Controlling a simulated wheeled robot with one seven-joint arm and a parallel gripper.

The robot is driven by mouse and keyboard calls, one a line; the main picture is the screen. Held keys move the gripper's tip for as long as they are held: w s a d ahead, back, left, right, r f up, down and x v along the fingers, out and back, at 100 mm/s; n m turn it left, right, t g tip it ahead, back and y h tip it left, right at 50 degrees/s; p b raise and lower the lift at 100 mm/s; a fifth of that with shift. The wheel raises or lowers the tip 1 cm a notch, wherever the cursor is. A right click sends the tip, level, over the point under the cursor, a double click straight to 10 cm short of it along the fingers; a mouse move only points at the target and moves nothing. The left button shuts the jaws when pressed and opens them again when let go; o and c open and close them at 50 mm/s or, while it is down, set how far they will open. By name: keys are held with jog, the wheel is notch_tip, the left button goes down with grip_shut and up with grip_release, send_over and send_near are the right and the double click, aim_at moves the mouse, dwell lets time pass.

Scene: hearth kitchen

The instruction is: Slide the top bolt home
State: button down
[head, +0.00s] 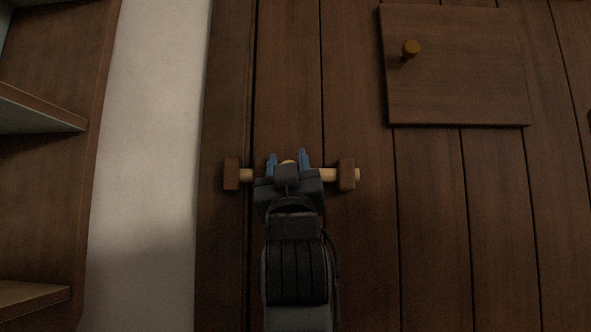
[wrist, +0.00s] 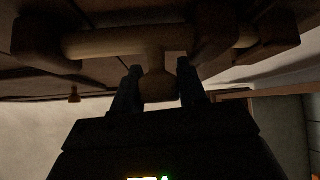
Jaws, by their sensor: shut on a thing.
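The top bolt (head: 328,174) is a pale wooden rod lying level across the dark plank door. In the wrist view the rod (wrist: 110,42) runs through a middle bracket (wrist: 213,38) to the block (wrist: 276,25). My gripper (head: 288,160) has blue fingers, one on each side of the bolt's knob (wrist: 159,86), and is shut on it.
A small hatch (head: 460,90) with a yellow-brown knob (head: 411,48) is on the door, up and right of the bolt. A pale wall (head: 145,150) and shelves (head: 40,108) are at the left. The door around the bolt is clear.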

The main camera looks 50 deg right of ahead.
jog(key=c, duration=0.7)
grip_release()
jog(key=shift+w+a, duration=0.15)
jog(key=shift+b+v, duration=1.2)
jog(key=shift+v, duration=2.7)
